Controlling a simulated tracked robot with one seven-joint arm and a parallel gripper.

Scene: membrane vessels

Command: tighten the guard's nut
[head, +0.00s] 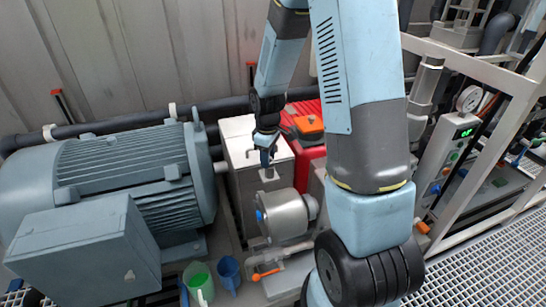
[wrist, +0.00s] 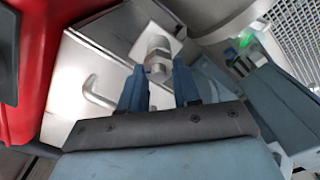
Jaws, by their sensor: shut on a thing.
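The guard (head: 238,128) is a pale box-shaped cover between the large motor and the red casing. It also shows in the wrist view (wrist: 85,65), with a bent bar handle on its face. My gripper (head: 267,158) points down at the guard's near end. In the wrist view, the blue fingers of my gripper (wrist: 160,80) stand on either side of a grey metal nut (wrist: 157,68) and are shut on it. A rounded light metal end shows just beyond the nut. The finger contact faces are partly hidden, and the nut is too small to make out in the head view.
A large blue-grey motor (head: 125,170) fills the left. A red casing (head: 303,125) stands right behind the guard. A metal pump body (head: 283,214) lies in front, with an orange-handled valve (head: 265,274), a green cup (head: 198,280) and a blue cup (head: 229,273) nearby.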

